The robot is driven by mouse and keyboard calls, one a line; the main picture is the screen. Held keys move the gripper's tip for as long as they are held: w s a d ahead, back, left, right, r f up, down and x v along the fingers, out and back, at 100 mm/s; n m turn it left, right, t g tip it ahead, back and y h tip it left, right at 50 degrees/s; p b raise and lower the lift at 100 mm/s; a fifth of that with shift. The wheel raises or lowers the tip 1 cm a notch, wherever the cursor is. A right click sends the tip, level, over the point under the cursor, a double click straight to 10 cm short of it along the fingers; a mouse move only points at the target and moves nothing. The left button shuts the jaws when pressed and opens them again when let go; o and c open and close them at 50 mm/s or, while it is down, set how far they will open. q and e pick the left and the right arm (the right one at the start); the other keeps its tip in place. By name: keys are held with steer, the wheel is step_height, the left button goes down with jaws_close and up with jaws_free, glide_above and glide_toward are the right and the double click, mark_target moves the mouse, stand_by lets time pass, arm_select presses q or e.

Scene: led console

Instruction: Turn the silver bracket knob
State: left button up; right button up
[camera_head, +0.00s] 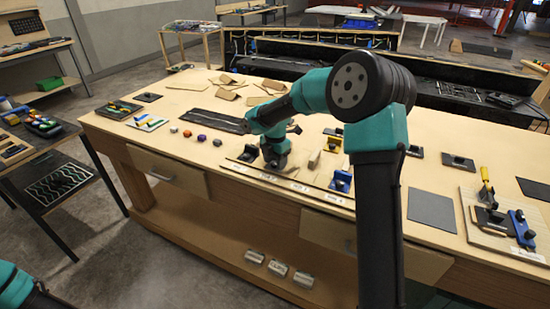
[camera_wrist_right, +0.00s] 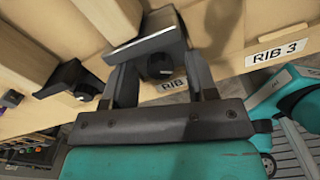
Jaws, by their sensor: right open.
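In the right wrist view, the silver bracket (camera_wrist_right: 143,42) sits at the wooden bench edge above a partly covered RIB label. Its dark round knob (camera_wrist_right: 160,66) faces my right gripper (camera_wrist_right: 160,75). The gripper is open, with one finger on each side of the knob; I cannot tell whether either finger touches it. In the head view, my right gripper (camera_head: 276,163) is down at the bench's front edge, and hides the silver bracket. My left gripper is not in view; only a teal part of my left arm shows at the bottom left.
A black bracket (camera_wrist_right: 62,80) stands left of the silver one. A blue bracket (camera_head: 341,181) stands to the right along the bench edge. Small coloured pieces (camera_head: 202,138) and wooden blocks (camera_head: 228,94) lie on the workbench. A grey pad (camera_head: 432,208) lies further right.

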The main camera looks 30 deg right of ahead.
mark_target(275, 163)
steer(key=shift+r, duration=0.1)
step_height(275, 163, up, 17)
stand_by(0.6)
steer(key=shift+r, duration=0.1)
steer(key=s+a+f+n+t+h, duration=0.1)
steer(key=s+a+n+t+h, duration=0.2)
steer(key=s+a+n, duration=0.2)
steer(key=shift+s+n, duration=0.25)
steer(key=shift+n, duration=0.35)
steer(key=shift+f, duration=0.15)
